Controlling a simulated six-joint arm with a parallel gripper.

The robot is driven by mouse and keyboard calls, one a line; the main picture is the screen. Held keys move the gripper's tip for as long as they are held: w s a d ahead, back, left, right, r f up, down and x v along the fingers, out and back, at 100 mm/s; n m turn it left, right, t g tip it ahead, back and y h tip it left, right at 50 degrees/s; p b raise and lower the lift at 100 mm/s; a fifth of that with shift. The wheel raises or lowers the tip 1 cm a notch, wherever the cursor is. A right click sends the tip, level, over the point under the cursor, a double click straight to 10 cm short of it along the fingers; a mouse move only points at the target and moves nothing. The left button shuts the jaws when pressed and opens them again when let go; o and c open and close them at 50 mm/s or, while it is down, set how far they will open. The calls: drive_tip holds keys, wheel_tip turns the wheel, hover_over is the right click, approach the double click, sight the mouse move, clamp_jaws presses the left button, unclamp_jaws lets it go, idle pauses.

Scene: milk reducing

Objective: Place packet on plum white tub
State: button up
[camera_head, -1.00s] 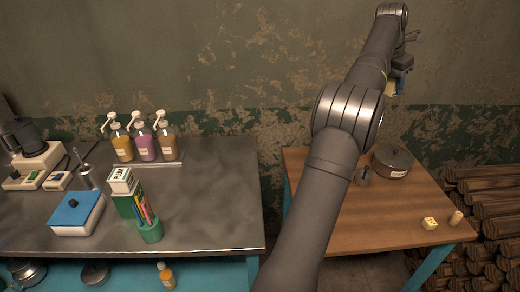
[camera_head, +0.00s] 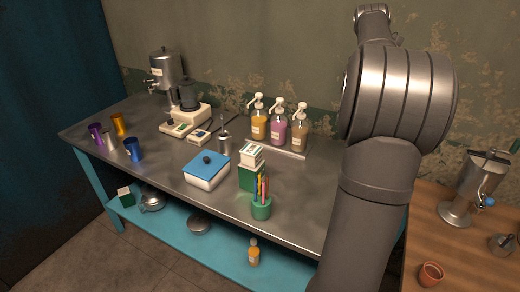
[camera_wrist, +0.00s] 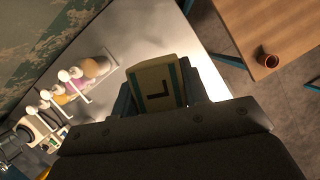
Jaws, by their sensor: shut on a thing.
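In the wrist view, my gripper (camera_wrist: 158,88) is shut on a cream packet (camera_wrist: 155,72) with teal edges and a dark letter like an L. The packet is between the two fingers; its lower part is hidden. In the head view, a small white tub (camera_head: 251,154), its lettering too small to read now, sits on top of a green box on the metal counter. My gripper and the packet do not show in the head view, so their distance from the tub cannot be told.
The metal counter (camera_head: 292,197) also holds a blue-lidded white box (camera_head: 206,170), a green pen cup (camera_head: 261,207), several pump bottles (camera_head: 278,128), and coloured cups (camera_head: 134,150). A wooden table (camera_head: 451,240) stands at right with a brown pot (camera_head: 431,274) and a metal urn (camera_head: 474,187).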

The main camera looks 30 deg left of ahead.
drive_tip(key=s+a+n+y, duration=0.1)
drive_tip(key=s+a, duration=0.2)
drive_tip(key=a, duration=0.3)
drive_tip(key=s+a+n, duration=0.1)
drive_tip(key=s+a, duration=0.3)
drive_tip(key=a, duration=0.2)
drive_tip(key=n, duration=0.2)
hover_over(254, 146)
drive_tip(key=s, duration=0.2)
drive_tip(key=shift+y, duration=0.4)
drive_tip(key=f, duration=1.3)
drive_tip(key=shift+d+f, duration=0.3)
drive_tip(key=shift+d, duration=0.05)
drive_tip(key=shift+a+f, duration=0.3)
drive_tip(key=shift+a, duration=0.05)
drive_tip(key=shift+f, duration=1.85)
